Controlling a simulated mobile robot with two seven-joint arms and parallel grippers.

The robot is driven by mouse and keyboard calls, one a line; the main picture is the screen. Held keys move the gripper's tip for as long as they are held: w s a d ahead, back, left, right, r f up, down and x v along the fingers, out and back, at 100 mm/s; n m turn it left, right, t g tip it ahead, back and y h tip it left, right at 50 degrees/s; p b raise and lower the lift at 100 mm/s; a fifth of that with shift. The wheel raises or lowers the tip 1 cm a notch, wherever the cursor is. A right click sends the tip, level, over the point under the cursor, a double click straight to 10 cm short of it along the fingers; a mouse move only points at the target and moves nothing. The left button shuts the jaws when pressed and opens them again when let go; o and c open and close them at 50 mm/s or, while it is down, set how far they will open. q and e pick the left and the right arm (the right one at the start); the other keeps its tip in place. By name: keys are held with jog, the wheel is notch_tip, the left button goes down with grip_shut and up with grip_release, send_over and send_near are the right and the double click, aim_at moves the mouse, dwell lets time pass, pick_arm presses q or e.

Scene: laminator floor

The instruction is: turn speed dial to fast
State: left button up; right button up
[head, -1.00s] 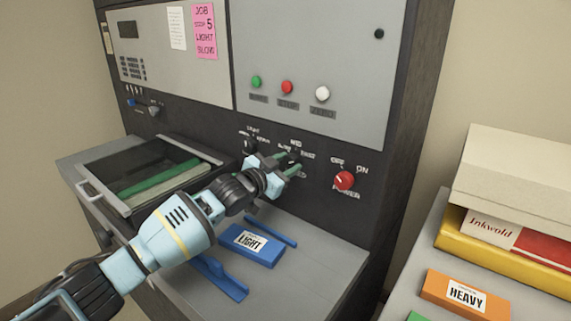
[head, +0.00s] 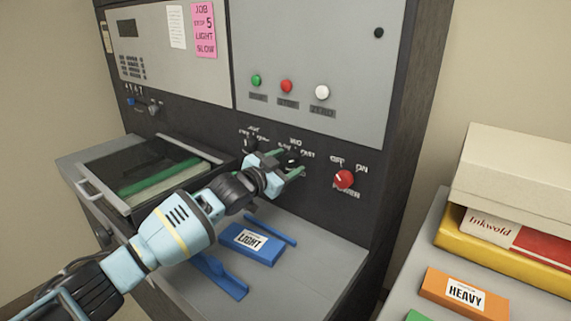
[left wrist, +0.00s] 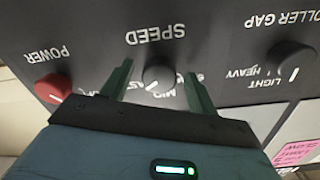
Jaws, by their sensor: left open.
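The speed dial (head: 291,159) is a round dark knob on the black control strip. It shows clearly in the left wrist view (left wrist: 158,77), upside down, with its "SPEED" label above and "MID" below. The side labels are mostly hidden by the fingers. My left gripper (head: 290,165) is open at the panel. In the left wrist view its two green fingers (left wrist: 158,70) stand on either side of the dial, with visible gaps. My right gripper is not in view.
The red power knob (head: 344,180) is right of the speed dial; the roller gap knob (left wrist: 291,60) is on its other side. Below are an open-topped tray (head: 90,187) and a blue "LIGHT" box (head: 252,243). An orange "HEAVY" box (head: 466,295) sits on the right-hand surface.

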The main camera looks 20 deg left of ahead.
pick_arm(q)
jog(key=shift+s, duration=0.15)
jog(key=v, duration=0.7)
jog(key=shift+s+a+p, duration=0.2)
jog(key=shift+s+p, duration=0.05)
jog(key=shift+p, duration=0.1)
